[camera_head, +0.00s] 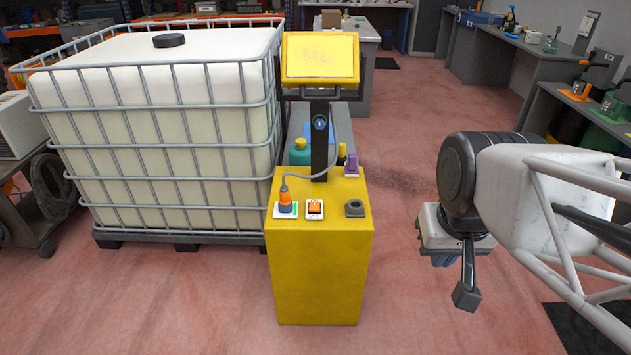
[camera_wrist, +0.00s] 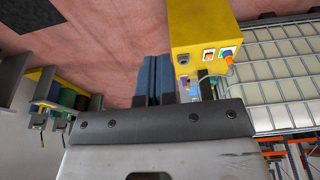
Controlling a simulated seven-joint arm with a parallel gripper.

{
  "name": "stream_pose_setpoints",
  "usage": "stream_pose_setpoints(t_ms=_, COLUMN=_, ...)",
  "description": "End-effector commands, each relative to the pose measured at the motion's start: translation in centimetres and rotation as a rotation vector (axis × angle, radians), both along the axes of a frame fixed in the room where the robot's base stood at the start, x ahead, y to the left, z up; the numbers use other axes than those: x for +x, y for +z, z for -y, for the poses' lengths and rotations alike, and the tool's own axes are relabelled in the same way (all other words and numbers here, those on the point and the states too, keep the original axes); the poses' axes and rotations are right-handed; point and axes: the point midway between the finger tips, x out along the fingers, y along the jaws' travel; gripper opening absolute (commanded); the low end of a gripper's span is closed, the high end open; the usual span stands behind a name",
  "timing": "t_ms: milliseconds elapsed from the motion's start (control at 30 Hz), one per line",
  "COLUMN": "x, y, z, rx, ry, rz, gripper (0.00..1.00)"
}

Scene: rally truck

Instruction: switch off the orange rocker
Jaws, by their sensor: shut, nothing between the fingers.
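The orange rocker (camera_head: 314,207) sits in a white plate on top of the yellow box (camera_head: 318,270), between an orange-and-blue plug (camera_head: 286,203) on the left and a dark round knob or socket (camera_head: 354,208) on the right. The rocker also shows in the wrist view (camera_wrist: 209,55), on the box at upper right. Which side of the rocker is pressed is too small to tell. My gripper (camera_head: 442,260) hangs to the right of the box, well apart from it, mostly hidden by my wrist. In the wrist view its blue fingers (camera_wrist: 151,72) are together and empty.
A yellow-framed screen (camera_head: 320,58) stands on a dark post behind the rocker, with a grey cable running to the plug. A purple item (camera_head: 352,165) stands at the box's back right. A caged white tank (camera_head: 160,130) is close on the left. The floor between box and arm is clear.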

Motion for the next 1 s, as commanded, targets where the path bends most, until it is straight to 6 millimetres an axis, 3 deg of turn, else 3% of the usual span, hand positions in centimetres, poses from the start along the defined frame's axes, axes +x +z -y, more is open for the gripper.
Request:
stream_pose_setpoints(t_ms=267, x=3.4, y=0.8, z=-0.5, rx=0.004, ry=0.003, rz=-0.024, gripper=0.00)
stream_pose_setpoints(t_ms=1000, x=15.6, y=1.9, z=-2.6, rx=0.016, ry=0.008, rz=-0.098, gripper=0.00)
